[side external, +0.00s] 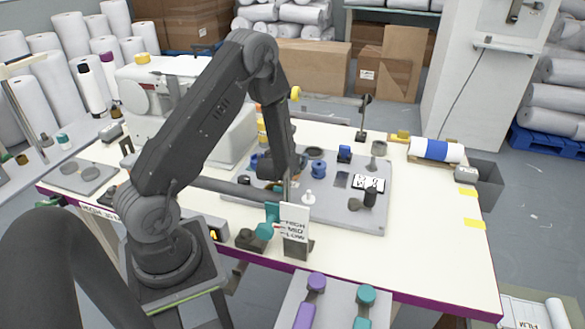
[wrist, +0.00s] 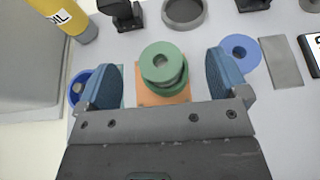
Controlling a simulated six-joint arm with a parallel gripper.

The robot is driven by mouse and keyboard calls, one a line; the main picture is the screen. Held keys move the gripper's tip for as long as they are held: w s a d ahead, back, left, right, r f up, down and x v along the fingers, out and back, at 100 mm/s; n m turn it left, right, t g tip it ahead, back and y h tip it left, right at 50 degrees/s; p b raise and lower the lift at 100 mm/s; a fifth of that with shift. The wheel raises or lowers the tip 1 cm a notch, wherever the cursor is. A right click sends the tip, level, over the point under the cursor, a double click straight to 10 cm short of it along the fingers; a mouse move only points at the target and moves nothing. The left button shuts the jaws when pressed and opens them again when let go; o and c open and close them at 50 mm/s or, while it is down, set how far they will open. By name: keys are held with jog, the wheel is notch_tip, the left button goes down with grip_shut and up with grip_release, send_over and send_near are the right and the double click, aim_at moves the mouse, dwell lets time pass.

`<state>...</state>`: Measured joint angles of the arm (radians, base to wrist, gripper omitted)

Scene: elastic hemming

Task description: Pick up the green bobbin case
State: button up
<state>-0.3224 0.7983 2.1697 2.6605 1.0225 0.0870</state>
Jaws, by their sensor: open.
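The green bobbin case (wrist: 163,65) is round and stacked in tiers. It sits on an orange square pad (wrist: 178,97) in the wrist view. My gripper (wrist: 160,70) is open, with one blue finger pad on each side of the green case and a visible gap on both sides. I cannot tell whether the fingertips are down at the case's height. In the side external view my gripper (side external: 285,175) is over the grey board (side external: 345,215), and the green case cannot be made out there.
A blue round part (wrist: 240,48) lies close beyond the right finger, and another (wrist: 76,88) is partly hidden by the left finger. A dark grey ring cup (wrist: 184,12) stands behind the case. A yellow oil bottle (wrist: 66,18) is at the upper left.

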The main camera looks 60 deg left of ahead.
jog(key=shift+f, duration=0.35)
notch_tip(320, 180, down, 2)
jog(key=shift+f, duration=0.25)
jog(key=shift+x, duration=1.05)
jog(key=shift+w+a+f, duration=0.15)
jog(key=shift+w+a, duration=0.1)
jog(key=shift+w, duration=0.05)
jog(key=c, duration=1)
